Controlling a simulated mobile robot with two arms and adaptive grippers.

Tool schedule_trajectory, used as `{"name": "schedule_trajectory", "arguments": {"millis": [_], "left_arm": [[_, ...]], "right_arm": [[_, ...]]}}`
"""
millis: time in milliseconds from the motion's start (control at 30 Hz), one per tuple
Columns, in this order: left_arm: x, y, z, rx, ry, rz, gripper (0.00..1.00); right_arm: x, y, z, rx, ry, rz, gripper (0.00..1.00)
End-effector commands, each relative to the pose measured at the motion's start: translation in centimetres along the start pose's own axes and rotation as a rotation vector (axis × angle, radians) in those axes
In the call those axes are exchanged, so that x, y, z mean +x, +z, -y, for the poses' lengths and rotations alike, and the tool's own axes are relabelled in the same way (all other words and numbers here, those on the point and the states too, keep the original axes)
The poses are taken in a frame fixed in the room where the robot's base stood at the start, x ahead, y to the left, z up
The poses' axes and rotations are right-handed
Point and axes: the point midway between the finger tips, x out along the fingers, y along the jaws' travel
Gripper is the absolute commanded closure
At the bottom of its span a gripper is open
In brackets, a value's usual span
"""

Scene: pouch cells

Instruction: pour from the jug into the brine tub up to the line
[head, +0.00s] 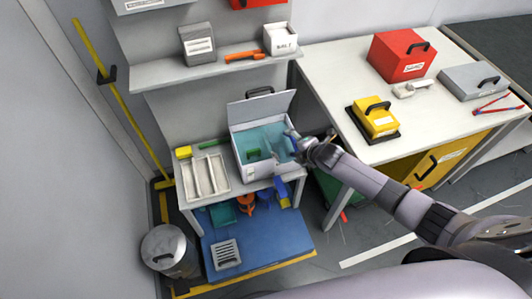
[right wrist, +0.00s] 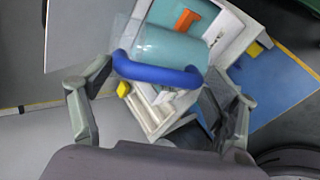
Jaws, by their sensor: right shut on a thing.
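The brine tub (head: 262,172) is a white box on the low bench, its lid (head: 262,107) raised at the back. Teal liquid and a green block (head: 254,154) show inside. The clear, teal-tinted jug (head: 283,148) is over the tub's right part. In the right wrist view the jug (right wrist: 172,45) shows its blue handle (right wrist: 158,72) towards me and seems tilted. My right gripper (head: 301,144) is shut on the handle; its fingers (right wrist: 160,105) show either side in the wrist view. I cannot make out the fill line or any stream. My left gripper is out of view.
A divided white tray (head: 207,178) stands left of the tub, with a yellow block (head: 183,152) behind it. A shelf (head: 210,71) overhangs the back. The taller table (head: 345,92) on the right holds red, yellow and grey cases. A bin (head: 168,250) stands at lower left.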

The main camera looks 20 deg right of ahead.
Motion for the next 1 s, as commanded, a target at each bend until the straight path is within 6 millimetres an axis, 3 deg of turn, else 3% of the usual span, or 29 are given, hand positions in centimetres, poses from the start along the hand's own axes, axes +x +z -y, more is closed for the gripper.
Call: {"name": "schedule_trajectory", "arguments": {"millis": [1000], "left_arm": [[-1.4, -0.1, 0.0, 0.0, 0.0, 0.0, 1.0]], "right_arm": [[-0.3, 0.2, -1.2, -0.008, -0.037, -0.002, 0.8]]}}
